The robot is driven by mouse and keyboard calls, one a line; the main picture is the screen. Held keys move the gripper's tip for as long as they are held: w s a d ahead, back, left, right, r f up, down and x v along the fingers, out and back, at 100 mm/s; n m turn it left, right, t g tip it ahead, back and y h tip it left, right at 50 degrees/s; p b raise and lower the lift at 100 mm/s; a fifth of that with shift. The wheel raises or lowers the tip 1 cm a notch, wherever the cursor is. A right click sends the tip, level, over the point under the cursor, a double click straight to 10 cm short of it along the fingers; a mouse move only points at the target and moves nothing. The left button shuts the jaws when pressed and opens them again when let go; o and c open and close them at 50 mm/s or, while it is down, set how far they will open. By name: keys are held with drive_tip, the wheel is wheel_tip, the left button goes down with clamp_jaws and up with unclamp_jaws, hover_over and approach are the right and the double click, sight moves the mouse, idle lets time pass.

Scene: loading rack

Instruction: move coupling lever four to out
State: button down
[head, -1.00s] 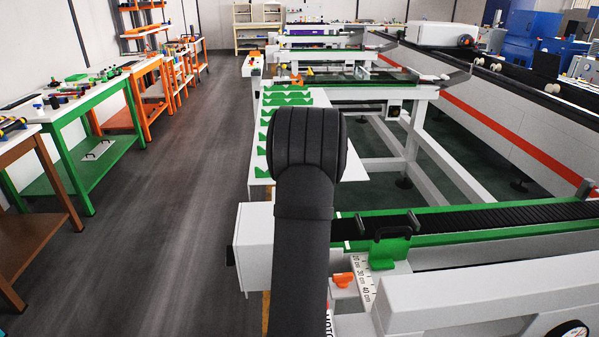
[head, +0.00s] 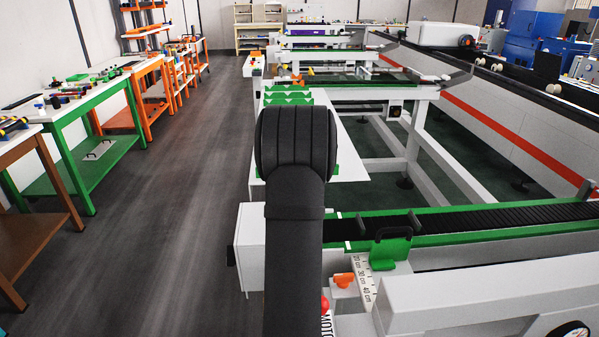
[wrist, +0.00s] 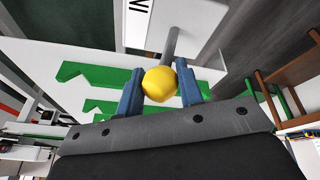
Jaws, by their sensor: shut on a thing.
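In the wrist view a yellow ball-shaped knob (wrist: 159,83) sits between the two blue fingers of my gripper (wrist: 160,88). The gripper is shut on it. A grey rod (wrist: 170,45) runs from the knob up toward a pale grey panel (wrist: 200,30). Dark lettering shows at the top of the wrist view, only partly readable. In the head view my own arm hides the gripper and the yellow knob. A small red knob (head: 324,305) shows beside the arm at the lower middle; I cannot tell which lever it belongs to.
Green notched holders (wrist: 95,77) lie on a white board close behind the fingers; they also show in the head view (head: 287,97). A green-edged conveyor (head: 480,217) and a green handled block (head: 390,250) stand at right. The floor aisle at left is clear.

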drive_tip(key=a+h, duration=0.2)
drive_tip(key=a, duration=0.1)
drive_tip(key=shift+r+n+h, duration=0.15)
drive_tip(key=shift+n+h, duration=0.15)
drive_tip(key=shift+h, duration=0.1)
drive_tip(key=shift+a+f+h, duration=0.25)
drive_tip(key=shift+a+h, duration=1)
drive_tip(key=shift+h, duration=0.15)
drive_tip(key=c, duration=1)
unclamp_jaws()
drive_tip(key=v, duration=1.7)
drive_tip(key=shift+s+a+r, duration=0.1)
drive_tip(key=shift+s+a, duration=0.05)
drive_tip(key=shift+a, duration=0.05)
